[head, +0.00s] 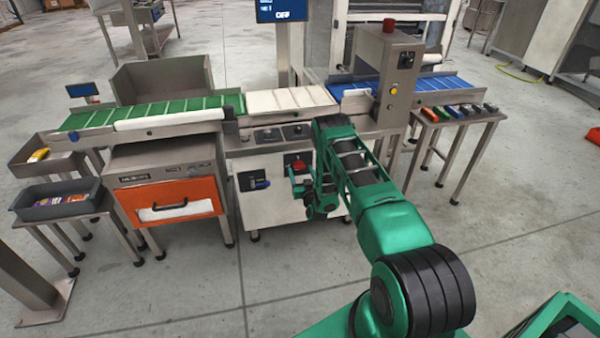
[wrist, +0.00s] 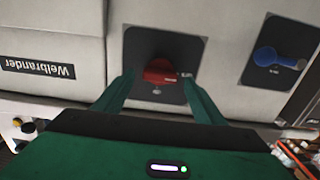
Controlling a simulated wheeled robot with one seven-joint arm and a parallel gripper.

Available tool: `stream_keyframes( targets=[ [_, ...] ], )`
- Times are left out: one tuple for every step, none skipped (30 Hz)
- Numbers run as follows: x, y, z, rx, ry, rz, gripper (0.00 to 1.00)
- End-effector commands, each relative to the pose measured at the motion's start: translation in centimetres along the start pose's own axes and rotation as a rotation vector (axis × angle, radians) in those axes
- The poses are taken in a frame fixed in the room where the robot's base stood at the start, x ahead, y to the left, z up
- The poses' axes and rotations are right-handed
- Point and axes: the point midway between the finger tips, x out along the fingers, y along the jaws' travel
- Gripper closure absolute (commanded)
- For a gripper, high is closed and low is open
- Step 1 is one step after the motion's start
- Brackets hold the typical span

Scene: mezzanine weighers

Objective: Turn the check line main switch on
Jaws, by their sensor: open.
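A red rotary knob (wrist: 160,71) sits on a dark square plate (wrist: 185,55) on the front of the pale cabinet; small print on the plate is too small to read. My gripper (wrist: 158,80) is open, with one finger on each side of the knob's lower edge. I cannot tell whether the fingers touch it. The blue-lettered screen (head: 281,10) above the line reads OFF. In the wrist view the picture is upside down, as the Welbrander label (wrist: 38,67) shows.
A blue-handled switch (wrist: 278,58) on its own dark plate lies right of the knob; in the head view it (head: 253,181) is left. An orange-fronted machine (head: 175,200) stands to the left. A side table (head: 462,112) with coloured items stands right.

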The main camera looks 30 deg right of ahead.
Motion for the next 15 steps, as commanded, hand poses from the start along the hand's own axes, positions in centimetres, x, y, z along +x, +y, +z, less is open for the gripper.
stream_keyframes(
  targets=[
    [0.5, 0.1, 0.0, 0.002, 0.001, 0.001, 0.36],
    [0.7, 0.1, 0.0, 0.001, 0.001, 0.002, 0.36],
    [1.0, 0.1, 0.0, 0.001, 0.001, 0.002, 0.36],
    [1.2, 0.1, 0.0, 0.001, 0.0, 0.001, 0.36],
    [1.3, 0.1, 0.0, 0.0, 0.0, 0.001, 0.36],
    [1.4, 0.1, 0.0, 0.0, 0.0, 0.001, 0.36],
    [1.4, 0.1, 0.0, 0.0, 0.0, 0.001, 0.36],
    [1.5, 0.1, 0.0, 0.0, -0.001, 0.001, 0.36],
    [1.5, 0.1, 0.0, 0.0, -0.001, 0.001, 0.36],
    [1.5, 0.1, 0.0, 0.0, -0.001, 0.001, 0.36],
    [1.5, 0.1, 0.0, 0.0, -0.001, 0.001, 0.36],
    [1.5, 0.1, 0.0, 0.0, -0.001, 0.001, 0.36],
    [1.5, 0.1, 0.0, 0.0, -0.001, 0.001, 0.36],
    [1.5, 0.1, 0.0, 0.0, -0.001, 0.001, 0.36],
    [1.5, 0.1, 0.0, 0.0, -0.001, 0.001, 0.41]
  ],
)
